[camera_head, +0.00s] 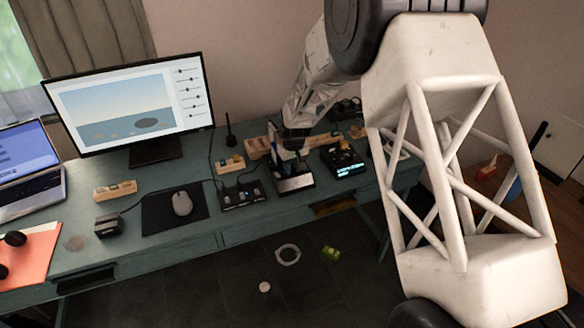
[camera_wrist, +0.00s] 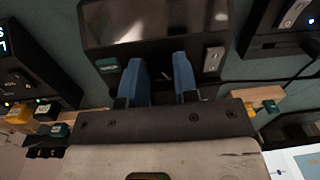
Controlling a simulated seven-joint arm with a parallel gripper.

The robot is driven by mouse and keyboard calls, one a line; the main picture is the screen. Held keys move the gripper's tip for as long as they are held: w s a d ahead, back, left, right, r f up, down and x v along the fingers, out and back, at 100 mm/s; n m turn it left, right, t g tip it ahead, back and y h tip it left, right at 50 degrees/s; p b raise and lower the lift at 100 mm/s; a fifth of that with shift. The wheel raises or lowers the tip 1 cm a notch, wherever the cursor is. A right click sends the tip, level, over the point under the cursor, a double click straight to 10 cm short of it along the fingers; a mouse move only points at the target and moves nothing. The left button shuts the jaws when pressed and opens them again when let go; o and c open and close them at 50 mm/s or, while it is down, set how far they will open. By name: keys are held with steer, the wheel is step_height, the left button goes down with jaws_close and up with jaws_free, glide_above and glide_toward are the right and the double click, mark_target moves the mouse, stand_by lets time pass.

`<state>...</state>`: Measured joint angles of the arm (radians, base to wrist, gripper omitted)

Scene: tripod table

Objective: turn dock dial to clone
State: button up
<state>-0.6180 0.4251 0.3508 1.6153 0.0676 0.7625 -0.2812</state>
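The dock looks to be the dark box with a glossy top (camera_wrist: 150,20) in the wrist view, directly ahead of my gripper. It also shows in the head view (camera_head: 294,184) as a dark box with a pale front strip, under my gripper. A silver switch-like part (camera_wrist: 213,58) is on its right side, and a small green label (camera_wrist: 106,63) on its left. I cannot make out a dial or its markings. My gripper (camera_wrist: 160,78) has two blue fingertips spread apart over the box's near edge, with nothing visible between them. Contact cannot be told.
A dark device with a lit blue display (camera_head: 343,160) stands right of the dock, and a box with several switches (camera_head: 242,194) stands left. A mouse (camera_head: 182,203), a monitor (camera_head: 130,102) and a laptop (camera_head: 30,165) are farther left.

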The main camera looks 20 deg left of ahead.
steer(key=c, duration=0.3)
steer(key=shift+m, duration=2.3)
steer(key=o, duration=0.9)
steer(key=shift+r, duration=0.1)
